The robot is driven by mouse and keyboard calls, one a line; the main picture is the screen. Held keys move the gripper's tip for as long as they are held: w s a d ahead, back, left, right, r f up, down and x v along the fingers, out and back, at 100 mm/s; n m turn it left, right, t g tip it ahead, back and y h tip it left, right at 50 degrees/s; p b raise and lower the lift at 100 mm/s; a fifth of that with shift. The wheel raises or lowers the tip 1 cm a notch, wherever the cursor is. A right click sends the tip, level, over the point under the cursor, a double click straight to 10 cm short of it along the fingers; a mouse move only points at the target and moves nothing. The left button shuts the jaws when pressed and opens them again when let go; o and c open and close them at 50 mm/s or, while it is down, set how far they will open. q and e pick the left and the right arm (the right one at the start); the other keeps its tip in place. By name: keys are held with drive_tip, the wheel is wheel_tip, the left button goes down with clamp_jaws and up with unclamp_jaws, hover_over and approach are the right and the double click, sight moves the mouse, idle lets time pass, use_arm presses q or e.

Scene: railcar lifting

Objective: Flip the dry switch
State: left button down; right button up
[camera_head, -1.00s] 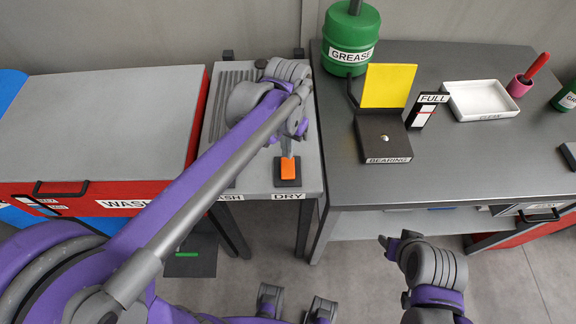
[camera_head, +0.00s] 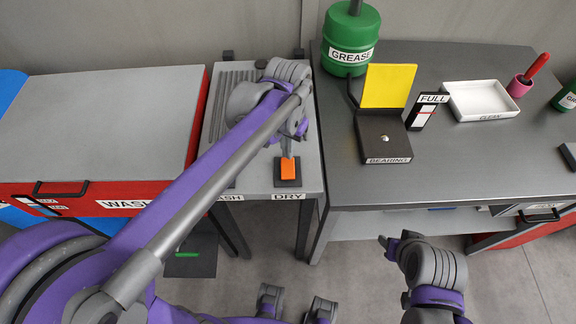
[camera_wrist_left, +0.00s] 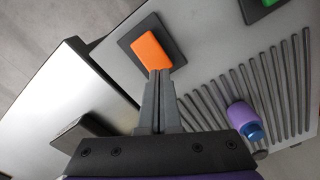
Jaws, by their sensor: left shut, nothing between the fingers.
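The dry switch is an orange rocker (camera_head: 288,168) on a dark square base, just behind the DRY label (camera_head: 288,197) at the front of the grey stand. It also shows in the left wrist view (camera_wrist_left: 151,50). My left gripper (camera_head: 287,151) is shut and empty, with its fingertips at the rear edge of the orange rocker. In the left wrist view its closed fingers (camera_wrist_left: 159,78) point at the rocker and look to be touching or very close to it. My right gripper (camera_head: 386,243) hangs low in front of the bench, and its jaw state is unclear.
A grey stand with ribs (camera_head: 235,85) carries the switch. A red WASH cabinet (camera_head: 200,120) stands to its left. The dark bench (camera_head: 450,165) on the right holds a green GREASE can (camera_head: 347,38), a BEARING block (camera_head: 383,140) and a white CLEAN tray (camera_head: 480,98).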

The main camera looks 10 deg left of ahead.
sight(287, 161)
use_arm(q)
drive_tip(key=shift+f+b, duration=0.7)
drive_tip(key=shift+f, duration=0.4)
use_arm(e)
drive_tip(key=shift+s+f, duration=0.2)
drive_tip(key=shift+f, duration=0.55)
idle(0.3)
use_arm(q)
drive_tip(key=shift+r+p, duration=2.25)
drive_tip(key=shift+r, duration=1.3)
use_arm(e)
drive_tip(key=r, duration=0.1)
drive_tip(key=w+r, duration=0.1)
drive_tip(key=r, duration=0.3)
drive_tip(key=shift+w+r, duration=0.25)
drive_tip(key=shift+w, duration=0.1)
drive_tip(key=shift+s, duration=0.1)
use_arm(q)
drive_tip(key=s+a+f+n+t, duration=0.1)
drive_tip(key=s+a+f+t, duration=0.1)
drive_tip(key=s, duration=0.4)
drive_tip(key=s+a+f+n+t, duration=0.1)
drive_tip(key=s+a+f+t, duration=0.2)
drive_tip(key=s, duration=0.4)
drive_tip(key=shift+s+a+f+n+t, duration=0.3)
drive_tip(key=shift+a+f+n, duration=0.1)
drive_tip(key=shift+a+f, duration=0.35)
